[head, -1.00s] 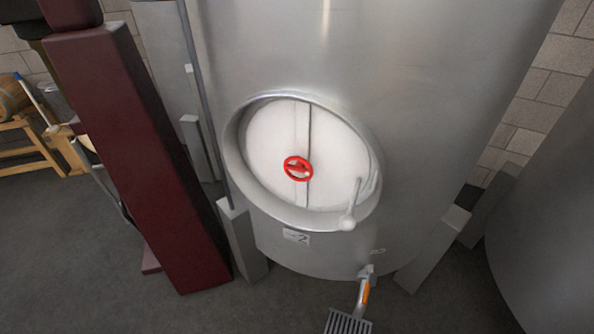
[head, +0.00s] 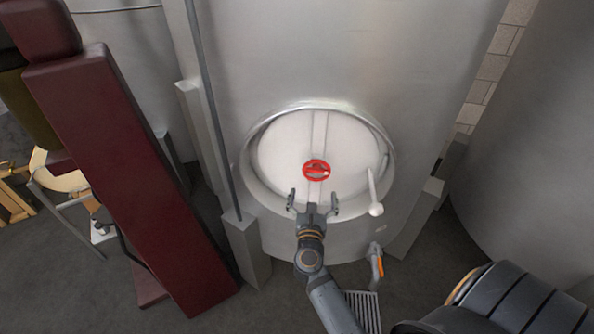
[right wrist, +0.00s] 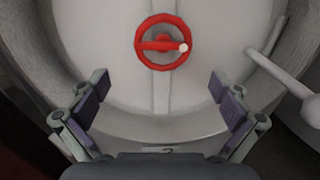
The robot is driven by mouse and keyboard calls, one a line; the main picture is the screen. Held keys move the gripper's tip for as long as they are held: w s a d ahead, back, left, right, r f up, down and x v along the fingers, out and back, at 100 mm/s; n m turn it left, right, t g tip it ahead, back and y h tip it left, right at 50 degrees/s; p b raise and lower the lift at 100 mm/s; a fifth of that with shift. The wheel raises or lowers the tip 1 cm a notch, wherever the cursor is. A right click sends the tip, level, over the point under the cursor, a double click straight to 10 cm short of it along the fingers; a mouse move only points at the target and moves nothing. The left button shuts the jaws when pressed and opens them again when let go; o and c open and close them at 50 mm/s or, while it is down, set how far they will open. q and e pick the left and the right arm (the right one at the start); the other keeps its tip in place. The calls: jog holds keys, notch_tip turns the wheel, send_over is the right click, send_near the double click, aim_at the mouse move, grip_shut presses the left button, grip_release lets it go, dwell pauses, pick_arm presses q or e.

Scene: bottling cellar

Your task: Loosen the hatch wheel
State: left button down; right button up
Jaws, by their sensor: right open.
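The hatch wheel (head: 317,170) is a small red handwheel at the middle of the round pale hatch (head: 350,150) on the steel tank. It also shows in the right wrist view (right wrist: 163,58), with a crossbar and a small pale knob on its right side. My right gripper (head: 313,196) is open and empty, just below the wheel in the head view. In the right wrist view its two fingers (right wrist: 160,100) stand wide apart, below the wheel and not touching it. My left gripper is not in view.
A pale lever handle (head: 374,200) sticks out at the hatch's right side. An outlet pipe with an orange handle (head: 378,265) is below, above a floor grate (head: 364,308). A dark red post (head: 125,180) stands left. Another tank (head: 530,160) is at right.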

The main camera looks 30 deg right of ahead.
aim_at(316, 172)
jog(key=p+x, duration=0.2)
jog(key=x, duration=0.8)
jog(key=shift+s+d+f, duration=0.1)
jog(key=shift+d, duration=0.1)
jog(key=shift+w+d, duration=0.25)
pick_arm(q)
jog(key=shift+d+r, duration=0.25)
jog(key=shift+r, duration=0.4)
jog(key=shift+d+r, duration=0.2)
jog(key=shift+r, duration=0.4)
pick_arm(e)
jog(key=shift+a, duration=0.1)
jog(key=shift+c, duration=0.8)
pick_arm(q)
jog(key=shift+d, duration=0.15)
pick_arm(e)
jog(key=c, duration=1)
